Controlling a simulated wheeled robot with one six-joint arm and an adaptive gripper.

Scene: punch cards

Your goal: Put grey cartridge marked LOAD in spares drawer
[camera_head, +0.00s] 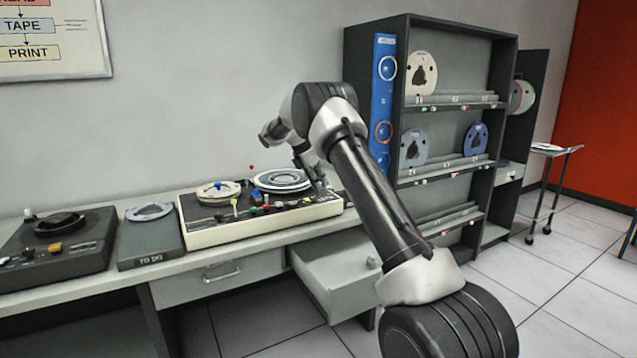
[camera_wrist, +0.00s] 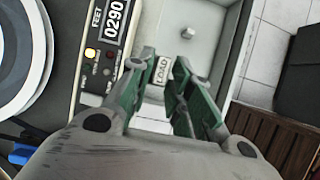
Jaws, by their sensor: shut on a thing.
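My gripper (camera_head: 312,178) is over the right end of the tape machine on the counter. In the wrist view its green fingers (camera_wrist: 164,66) are closed around the grey cartridge with the LOAD label (camera_wrist: 161,71). Most of the cartridge is hidden by the fingers, and I cannot make it out in the head view. An open drawer (camera_head: 345,292) sticks out below the counter, right of a closed drawer. Its pale interior also shows past the fingertips in the wrist view (camera_wrist: 212,45), with a small grey knob-like thing (camera_wrist: 187,32) there.
The cream tape machine (camera_head: 258,225) with reels and coloured knobs stands at the counter's edge; its counter display (camera_wrist: 115,20) is close left of my fingers. A dark reel shelf (camera_head: 430,22) stands right of the counter. Floor in front of the shelf is clear.

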